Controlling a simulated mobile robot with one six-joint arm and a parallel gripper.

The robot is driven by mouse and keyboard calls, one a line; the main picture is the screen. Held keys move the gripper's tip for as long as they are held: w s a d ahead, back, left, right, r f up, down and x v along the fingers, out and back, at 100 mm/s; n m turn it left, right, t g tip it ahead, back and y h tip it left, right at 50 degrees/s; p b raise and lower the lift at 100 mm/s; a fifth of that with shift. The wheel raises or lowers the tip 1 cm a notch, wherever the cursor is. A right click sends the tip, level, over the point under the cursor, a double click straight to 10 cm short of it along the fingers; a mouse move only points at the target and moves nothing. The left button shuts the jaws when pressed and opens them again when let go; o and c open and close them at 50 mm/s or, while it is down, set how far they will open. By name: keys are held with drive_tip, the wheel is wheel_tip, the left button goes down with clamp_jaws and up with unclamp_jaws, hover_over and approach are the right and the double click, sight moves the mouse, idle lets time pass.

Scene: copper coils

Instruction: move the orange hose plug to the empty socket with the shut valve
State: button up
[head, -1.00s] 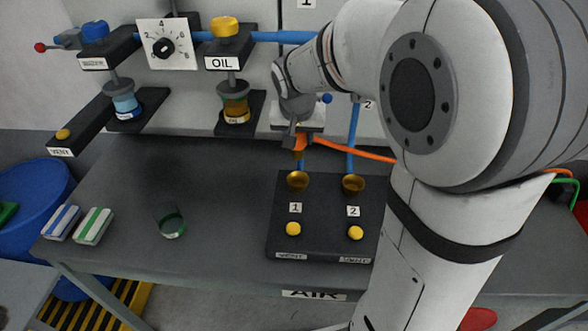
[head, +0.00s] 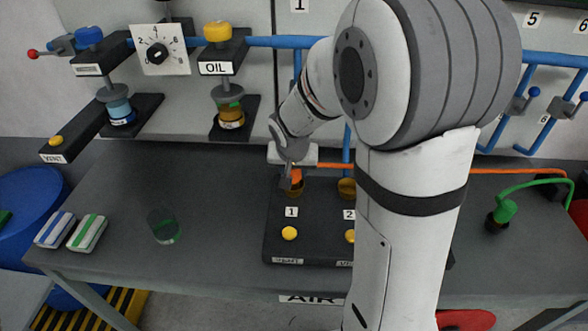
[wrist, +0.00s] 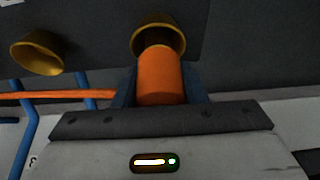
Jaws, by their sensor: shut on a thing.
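My gripper (head: 290,178) is shut on the orange hose plug (head: 296,175), just over the brass socket labelled 1 (head: 291,190). In the wrist view the orange plug (wrist: 160,78) sits between my fingers, its end meeting the mouth of a brass socket (wrist: 158,32). I cannot tell how deep it is in. The brass socket labelled 2 (head: 347,188) is beside it, partly behind my arm, and looks empty. The orange hose (head: 326,165) runs off to the right behind my arm. The valves above sockets 1 and 2 are hidden.
A green plug (head: 504,212) with a green hose stands at the right. Yellow buttons (head: 289,233) are in front of the sockets. Blue pipes with valves (head: 518,106) are at the back right.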

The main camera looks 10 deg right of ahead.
drive_tip(key=shift+f, duration=0.3)
drive_tip(key=o, duration=1.1)
drive_tip(key=shift+c, duration=0.2)
drive_tip(key=shift+r+p, duration=0.4)
drive_tip(key=shift+r, duration=0.15)
drive_tip(key=v, duration=1.1)
drive_tip(key=s+d+f+n+g+y, duration=0.1)
drive_tip(key=s+f+n, duration=0.1)
drive_tip(key=s, duration=1.5)
drive_tip(key=shift+s+d+f+n+g, duration=0.2)
drive_tip(key=shift+s+n+g, duration=0.2)
drive_tip(key=shift+n, duration=0.4)
